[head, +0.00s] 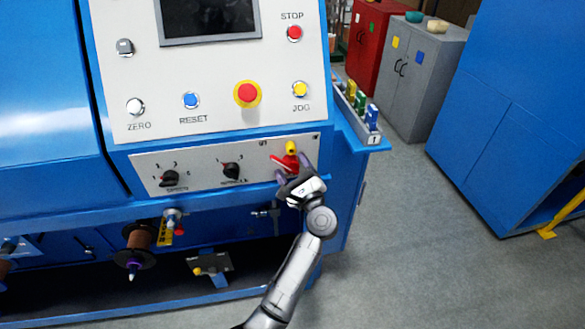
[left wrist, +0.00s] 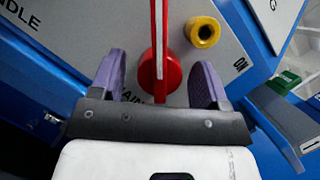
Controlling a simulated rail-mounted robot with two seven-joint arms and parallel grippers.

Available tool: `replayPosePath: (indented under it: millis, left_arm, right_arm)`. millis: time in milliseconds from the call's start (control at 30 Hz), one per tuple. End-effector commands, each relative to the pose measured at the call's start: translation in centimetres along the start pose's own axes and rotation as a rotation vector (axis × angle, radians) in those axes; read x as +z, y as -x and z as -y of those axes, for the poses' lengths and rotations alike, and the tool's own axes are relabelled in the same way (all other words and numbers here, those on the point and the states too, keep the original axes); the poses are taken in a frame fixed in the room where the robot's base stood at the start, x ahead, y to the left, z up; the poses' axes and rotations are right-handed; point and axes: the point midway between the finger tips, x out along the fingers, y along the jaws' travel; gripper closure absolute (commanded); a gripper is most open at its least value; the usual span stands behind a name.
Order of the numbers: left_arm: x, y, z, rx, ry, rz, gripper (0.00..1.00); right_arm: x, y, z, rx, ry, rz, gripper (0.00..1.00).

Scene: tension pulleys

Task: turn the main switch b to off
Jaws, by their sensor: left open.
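The main switch is a red rotary knob with a long handle (head: 281,162) at the right end of the lower grey panel strip. In the left wrist view its red handle (left wrist: 158,50) runs up the picture from a round red base. A yellow cylinder (left wrist: 202,32) sticks out beside it, and an "ON" mark shows at the right. My left gripper (head: 294,172) is at the switch. It is open, with one purple finger on each side of the red base, apart from it. The gripper partly hides the switch in the head view. My right gripper is not in view.
Two black selector knobs, one at the left (head: 169,178) and one nearer (head: 231,170), share the strip. Above are a red emergency button (head: 247,93) and a yellow JOG button (head: 300,89). A blue side tray (head: 372,140) juts out at the right. Open floor lies beyond.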

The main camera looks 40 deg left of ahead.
Motion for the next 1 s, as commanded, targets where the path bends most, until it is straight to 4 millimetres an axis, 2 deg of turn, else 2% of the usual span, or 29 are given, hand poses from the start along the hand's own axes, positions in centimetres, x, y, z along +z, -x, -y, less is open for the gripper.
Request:
replayPosePath:
  millis: [500,700,1000]
  left_arm:
    - [-0.1,6.4,0.0,0.000,0.000,-0.003,0.31]
    - [0.0,7.3,0.0,0.001,0.000,0.000,0.31]
    - [0.0,7.4,0.0,0.001,0.000,0.000,0.31]
  right_arm:
    - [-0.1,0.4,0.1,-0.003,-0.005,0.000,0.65]
    - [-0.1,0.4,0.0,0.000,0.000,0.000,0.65]
    - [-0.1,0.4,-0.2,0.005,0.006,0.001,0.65]
